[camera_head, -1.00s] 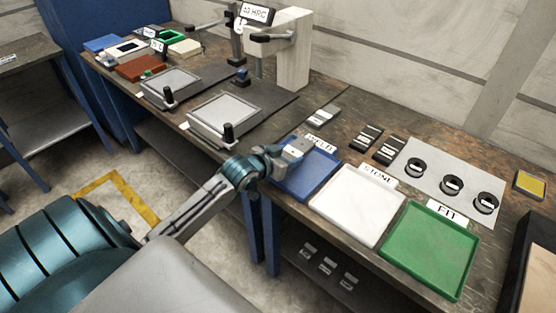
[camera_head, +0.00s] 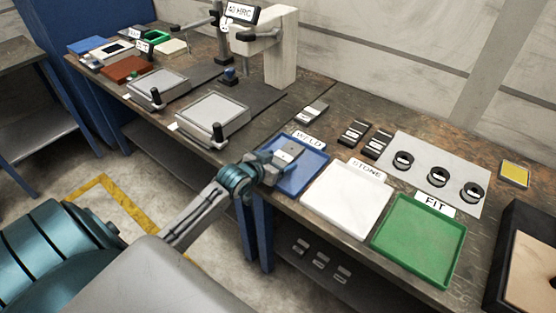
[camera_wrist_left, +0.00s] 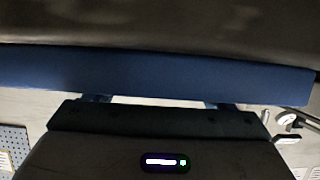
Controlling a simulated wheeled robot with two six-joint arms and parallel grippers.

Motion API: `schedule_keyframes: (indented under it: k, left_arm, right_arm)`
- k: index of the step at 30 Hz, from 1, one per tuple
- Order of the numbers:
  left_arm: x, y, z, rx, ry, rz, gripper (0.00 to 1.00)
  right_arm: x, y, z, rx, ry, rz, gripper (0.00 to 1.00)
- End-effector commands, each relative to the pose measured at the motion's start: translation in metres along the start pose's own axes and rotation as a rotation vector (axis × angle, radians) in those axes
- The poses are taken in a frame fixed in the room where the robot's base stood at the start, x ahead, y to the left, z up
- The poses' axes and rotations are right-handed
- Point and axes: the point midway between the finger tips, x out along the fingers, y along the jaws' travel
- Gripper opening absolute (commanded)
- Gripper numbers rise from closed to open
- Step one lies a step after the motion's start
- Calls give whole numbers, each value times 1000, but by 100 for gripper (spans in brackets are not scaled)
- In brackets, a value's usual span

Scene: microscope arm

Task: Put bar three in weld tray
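The labels are too small to read, so I cannot tell which is bar three. My right gripper is not in view.
A white STONE tray (camera_head: 345,203) and a green FIT tray (camera_head: 418,243) stand right of the weld tray. Black rings (camera_head: 438,175) sit on a grey sheet behind. Small labelled pieces (camera_head: 321,260) lie on the lower shelf. A blue bar (camera_wrist_left: 160,75) crosses the left wrist view.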

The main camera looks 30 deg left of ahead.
Motion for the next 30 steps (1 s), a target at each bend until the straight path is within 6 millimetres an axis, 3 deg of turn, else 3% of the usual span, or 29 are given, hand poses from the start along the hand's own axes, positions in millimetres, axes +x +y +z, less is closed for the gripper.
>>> schedule_keyframes:
  k: [11,24,30]
  left_arm:
    - [-6,0,-1,3,0,0,76]
    - [-88,0,-1,8,-3,1,76]
    - [-112,-1,-2,5,-2,-1,76]
  right_arm:
    - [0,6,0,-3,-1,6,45]
    - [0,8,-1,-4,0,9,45]
    - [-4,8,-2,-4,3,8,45]
